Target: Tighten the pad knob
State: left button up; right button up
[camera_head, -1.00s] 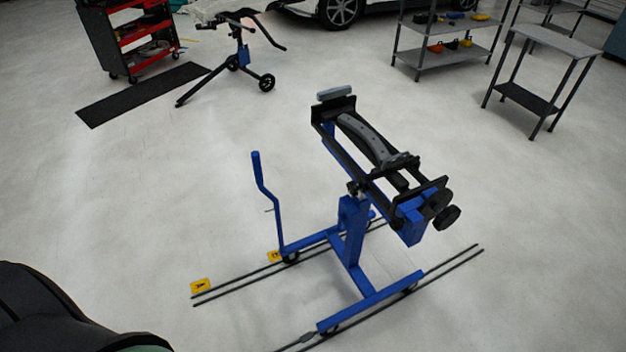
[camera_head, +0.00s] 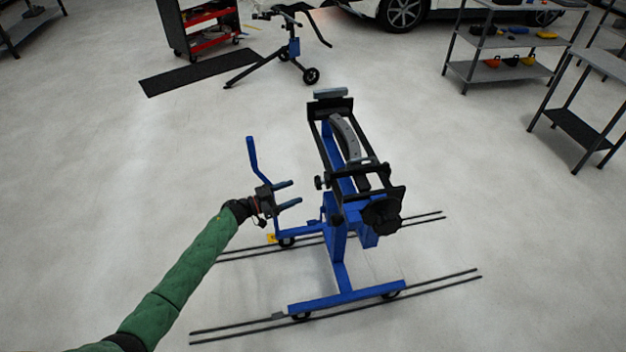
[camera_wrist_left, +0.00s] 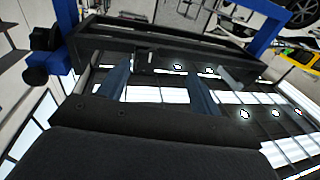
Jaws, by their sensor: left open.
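The blue wheeled stand (camera_head: 342,272) carries a black clamp frame (camera_head: 370,168) with a curved grey part (camera_head: 347,138). A small black knob (camera_head: 319,183) sticks out from the frame's left side, and a larger black knob (camera_head: 381,213) sits at its near end. I cannot tell for sure which is the pad knob. My left gripper (camera_head: 297,192) is open and empty, left of the small knob and apart from it. In the left wrist view its two blue fingers (camera_wrist_left: 160,84) point toward a black frame, with a dark knob (camera_wrist_left: 37,75) at the left. My right gripper is out of view.
A blue crank-shaped handle (camera_head: 252,158) rises just behind my left gripper. Dark rails (camera_head: 440,286) run along the floor by the stand. A second stand (camera_head: 294,48), a red cart (camera_head: 205,20) and shelves (camera_head: 500,70) stand farther back.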

aim_at(315, 182)
pick_arm(q)
jog(key=d+r+g+p, duration=0.1)
jog(key=d, duration=0.1)
jog(key=w+d+r+m+g+p, duration=0.1)
jog(key=d, duration=0.1)
jog(key=w+d+r+m+g+p, duration=0.1)
jog(key=d, duration=0.1)
jog(key=shift+w+d+r+h, duration=0.15)
jog(key=shift+d+r+h, duration=0.1)
jog(key=shift+h, duration=0.15)
jog(key=shift+w+d+f+p, duration=0.15)
jog(key=shift+w+d+p, duration=0.05)
jog(key=shift+d+p, duration=0.25)
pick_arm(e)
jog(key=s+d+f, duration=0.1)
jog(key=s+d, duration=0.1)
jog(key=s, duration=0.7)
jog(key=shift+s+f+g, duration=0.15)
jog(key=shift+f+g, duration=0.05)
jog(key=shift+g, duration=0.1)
pick_arm(q)
jog(key=shift+d, duration=0.1)
jog(key=shift+c, duration=0.3)
jog(key=c, duration=0.9)
